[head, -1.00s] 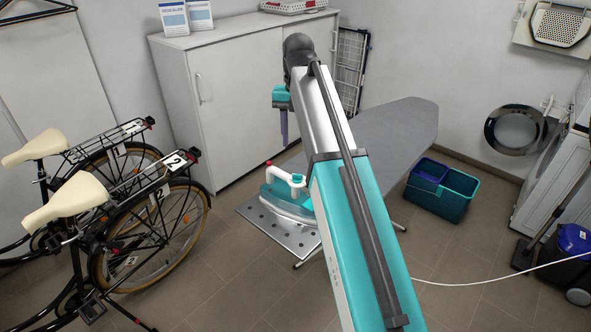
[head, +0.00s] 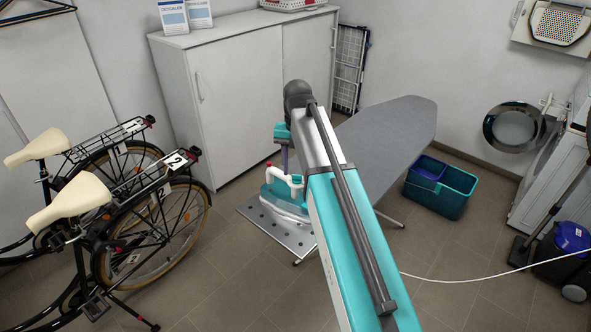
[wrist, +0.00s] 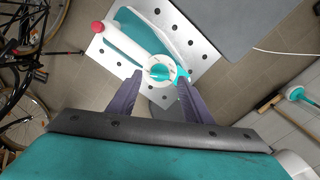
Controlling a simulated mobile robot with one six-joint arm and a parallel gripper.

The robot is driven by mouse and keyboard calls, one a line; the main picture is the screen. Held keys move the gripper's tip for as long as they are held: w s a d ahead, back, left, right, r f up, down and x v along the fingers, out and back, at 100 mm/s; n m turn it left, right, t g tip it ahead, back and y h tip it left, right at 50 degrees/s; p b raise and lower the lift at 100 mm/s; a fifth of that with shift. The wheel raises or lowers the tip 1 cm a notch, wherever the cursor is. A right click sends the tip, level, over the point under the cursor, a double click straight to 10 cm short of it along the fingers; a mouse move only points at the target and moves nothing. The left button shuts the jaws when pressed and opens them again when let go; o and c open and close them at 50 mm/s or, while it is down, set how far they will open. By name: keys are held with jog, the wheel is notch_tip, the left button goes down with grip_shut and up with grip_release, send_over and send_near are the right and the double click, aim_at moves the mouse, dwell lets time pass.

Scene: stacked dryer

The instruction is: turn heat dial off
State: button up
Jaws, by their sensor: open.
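A teal and white iron (head: 272,188) with a red-tipped white handle sits on the perforated metal rest (head: 290,238) at the end of the ironing board. In the wrist view the iron (wrist: 122,42) shows from above. Its heat dial (wrist: 160,71) is a white ring with a teal centre. My gripper (wrist: 160,79) is open, with its two purple fingers on either side of the dial in the picture. In the head view my gripper (head: 284,158) points down above the iron. The remaining height between fingertips and dial is hard to tell. The arm hides part of the iron.
The grey ironing board (head: 395,135) extends to the back right. Bicycles (head: 150,225) stand on the left, a white cabinet (head: 235,90) behind. A teal bucket (head: 440,188) is on the floor at right, and a white cord (head: 470,281) crosses the floor.

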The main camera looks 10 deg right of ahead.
jog(key=shift+f, duration=0.75)
jog(key=c, duration=1.1)
jog(key=shift+o, duration=0.2)
jog(key=shift+a, duration=0.15)
jog(key=shift+d, duration=0.2)
